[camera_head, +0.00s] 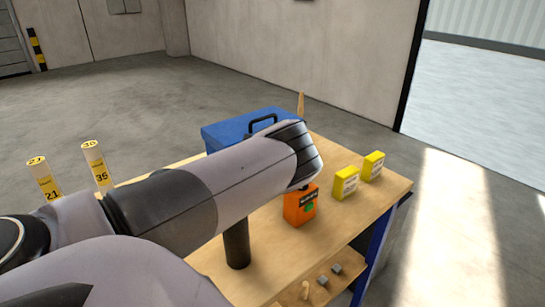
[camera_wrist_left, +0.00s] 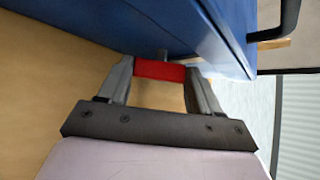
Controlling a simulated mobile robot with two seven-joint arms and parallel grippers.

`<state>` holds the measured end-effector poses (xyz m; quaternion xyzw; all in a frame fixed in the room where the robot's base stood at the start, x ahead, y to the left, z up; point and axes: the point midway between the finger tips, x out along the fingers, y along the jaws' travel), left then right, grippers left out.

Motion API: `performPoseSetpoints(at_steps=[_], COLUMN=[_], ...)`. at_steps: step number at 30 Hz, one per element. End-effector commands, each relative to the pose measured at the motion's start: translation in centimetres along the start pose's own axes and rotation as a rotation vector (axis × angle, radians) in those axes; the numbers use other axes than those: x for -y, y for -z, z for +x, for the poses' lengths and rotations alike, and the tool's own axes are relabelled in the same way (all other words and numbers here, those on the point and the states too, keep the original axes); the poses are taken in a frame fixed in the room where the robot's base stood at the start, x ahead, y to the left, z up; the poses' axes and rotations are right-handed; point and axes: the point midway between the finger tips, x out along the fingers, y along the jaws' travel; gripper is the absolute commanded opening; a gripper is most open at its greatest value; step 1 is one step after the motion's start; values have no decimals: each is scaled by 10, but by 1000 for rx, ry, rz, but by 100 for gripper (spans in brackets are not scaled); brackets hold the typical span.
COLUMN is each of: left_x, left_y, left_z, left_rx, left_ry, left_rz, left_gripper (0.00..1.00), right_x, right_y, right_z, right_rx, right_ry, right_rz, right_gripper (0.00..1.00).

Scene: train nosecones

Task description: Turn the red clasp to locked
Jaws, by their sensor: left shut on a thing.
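The red clasp (camera_wrist_left: 160,71) is on the front side of a blue box in the left wrist view. My left gripper (camera_wrist_left: 158,72) has its two fingers on either side of the clasp and is shut on it. The blue box (camera_head: 224,131) stands on the wooden table in the head view, partly covered by my left arm. Its black handle (camera_head: 264,120) is on the lid, and the handle also shows at the right in the left wrist view (camera_wrist_left: 285,22). My arm hides the clasp and left gripper in the head view. My right gripper is not in view.
On the wooden table (camera_head: 265,265) stand an orange box (camera_head: 300,207) and two yellow boxes (camera_head: 345,183) (camera_head: 373,166). A black cylinder (camera_head: 237,247) stands near the front. Small grey blocks (camera_head: 323,281) lie on a lower shelf. Two yellow-labelled posts (camera_head: 97,165) are at the left.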

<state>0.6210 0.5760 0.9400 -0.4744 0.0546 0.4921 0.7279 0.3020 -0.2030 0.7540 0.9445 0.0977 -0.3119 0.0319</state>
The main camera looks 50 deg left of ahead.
Motion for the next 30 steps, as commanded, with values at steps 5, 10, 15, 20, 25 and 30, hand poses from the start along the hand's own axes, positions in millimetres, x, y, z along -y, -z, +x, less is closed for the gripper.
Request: performPoseSetpoints(at_steps=[5,10,15,20,25,30], left_x=[2,3,3,3,3,3], left_y=[0,0,0,0,0,0], left_z=[0,0,0,0,0,0], left_rx=[-1,0,1,1,1,1], left_ry=[-49,-75,-84,-84,-83,-84], left_rz=[48,77,87,87,86,86], left_gripper=[33,33,33,33,74,89], right_x=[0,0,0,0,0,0], right_y=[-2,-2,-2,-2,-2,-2], right_z=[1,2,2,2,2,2], right_rx=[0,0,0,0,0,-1], right_ry=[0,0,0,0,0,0], right_rz=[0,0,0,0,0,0], right_gripper=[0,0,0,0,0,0])
